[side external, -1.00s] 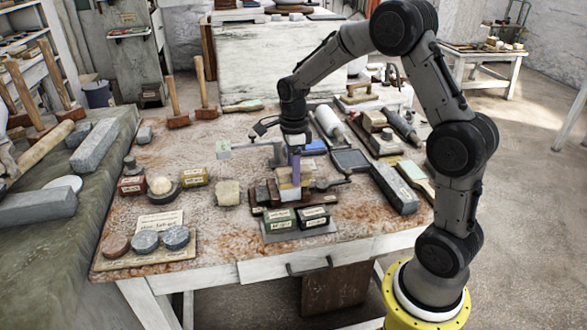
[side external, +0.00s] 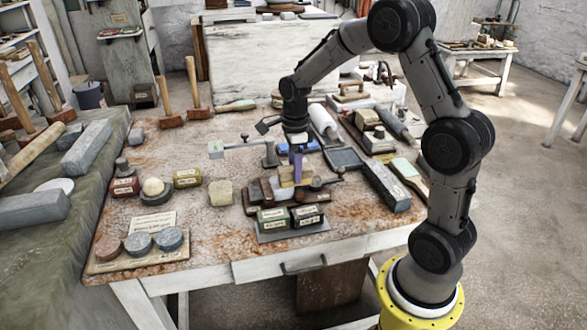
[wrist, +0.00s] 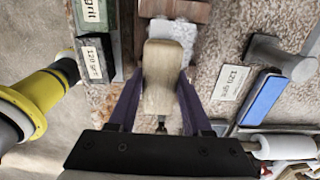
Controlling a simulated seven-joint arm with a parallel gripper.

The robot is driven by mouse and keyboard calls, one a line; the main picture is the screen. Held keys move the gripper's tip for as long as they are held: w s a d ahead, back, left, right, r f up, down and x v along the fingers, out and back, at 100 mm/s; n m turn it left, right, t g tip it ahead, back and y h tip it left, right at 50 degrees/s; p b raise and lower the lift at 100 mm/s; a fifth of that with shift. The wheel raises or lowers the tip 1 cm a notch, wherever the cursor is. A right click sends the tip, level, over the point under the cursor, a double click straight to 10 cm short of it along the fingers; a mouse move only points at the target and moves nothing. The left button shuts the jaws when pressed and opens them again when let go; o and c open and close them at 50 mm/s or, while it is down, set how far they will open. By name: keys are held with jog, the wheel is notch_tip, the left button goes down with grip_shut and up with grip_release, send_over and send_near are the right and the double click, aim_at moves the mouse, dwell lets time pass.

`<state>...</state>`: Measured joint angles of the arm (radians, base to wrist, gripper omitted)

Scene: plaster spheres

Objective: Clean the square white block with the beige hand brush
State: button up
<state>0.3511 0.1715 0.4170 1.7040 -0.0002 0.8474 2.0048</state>
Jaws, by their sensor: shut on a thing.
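My gripper (side external: 297,157) has purple fingers that point down at the middle of the table. In the wrist view, my gripper (wrist: 157,100) is shut on the beige hand brush (wrist: 161,72), one finger on each side of its rounded body. In the side view the brush (side external: 294,174) shows as a pale shape below the fingers. A pale, rough white block (wrist: 185,35) lies under and just beyond the brush in the wrist view. The brush covers part of it, and I cannot tell whether they touch. The brush's underside is hidden.
Dark brown wooden pieces (side external: 259,191) crowd round the brush. Labelled grit boxes (side external: 307,216) stand in front, and a blue-topped tool (wrist: 262,99) lies behind. A rough beige lump (side external: 221,193) sits to the left, with bare table around it.

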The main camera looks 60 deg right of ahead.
aim_at(279, 170)
jog(key=shift+w+a, duration=1.55)
jog(key=shift+a, duration=0.05)
jog(key=shift+s+d, duration=1.55)
jog(key=shift+d, duration=0.05)
jog(key=shift+w+a, duration=1.55)
jog(key=shift+a, duration=0.05)
jog(key=shift+d+r, duration=0.1)
jog(key=shift+s+d+r, duration=0.65)
jog(key=shift+s+d, duration=0.05)
jog(key=shift+s, duration=0.05)
